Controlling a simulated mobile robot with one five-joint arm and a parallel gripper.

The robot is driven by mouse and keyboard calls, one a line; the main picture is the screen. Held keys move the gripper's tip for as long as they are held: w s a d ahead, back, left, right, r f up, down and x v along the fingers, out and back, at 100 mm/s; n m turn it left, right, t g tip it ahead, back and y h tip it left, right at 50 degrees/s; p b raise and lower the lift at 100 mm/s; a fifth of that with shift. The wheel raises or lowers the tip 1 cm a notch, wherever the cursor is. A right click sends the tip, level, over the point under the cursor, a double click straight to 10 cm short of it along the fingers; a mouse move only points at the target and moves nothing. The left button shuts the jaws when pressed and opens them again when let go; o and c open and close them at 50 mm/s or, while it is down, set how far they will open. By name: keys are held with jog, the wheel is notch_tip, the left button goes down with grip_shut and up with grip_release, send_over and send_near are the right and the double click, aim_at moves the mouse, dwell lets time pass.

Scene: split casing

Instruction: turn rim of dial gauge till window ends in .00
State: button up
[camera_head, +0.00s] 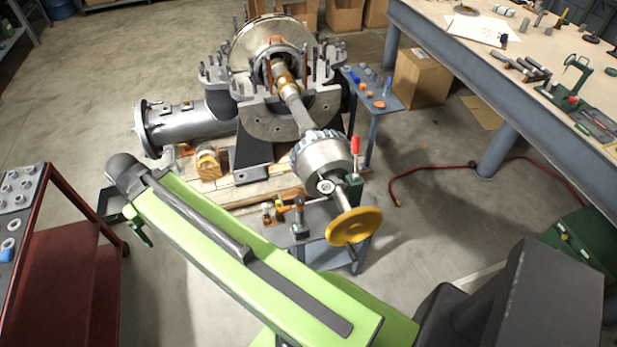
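A small round dial gauge (326,186) with a white face and dark rim sits by the lower end of the shaft coupling (322,155), just above a yellow handwheel (354,226). Its window and digits are too small to read. My green arm reaches across the front to the left. My gripper (118,208) is at the arm's far left end, well left of the gauge and apart from it.
The split casing (270,120) stands behind the gauge on wooden timbers. A small grey stand (325,250) with tools is below the gauge. A red cart (70,250) is at left, a long workbench (450,70) at right. A red hose (430,172) crosses the floor.

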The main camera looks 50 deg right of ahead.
dwell(0.8)
jog(key=w+d+n, duration=0.2)
jog(key=d, duration=0.7)
notch_tip(320, 180, up, 2)
jog(key=m+p, duration=0.2)
jog(key=m, duration=0.6)
send_over(326, 186)
notch_tip(326, 186, down, 17)
jog(key=b, duration=1.7)
jog(key=shift+f, duration=0.2)
jog(key=shift+r, duration=0.1)
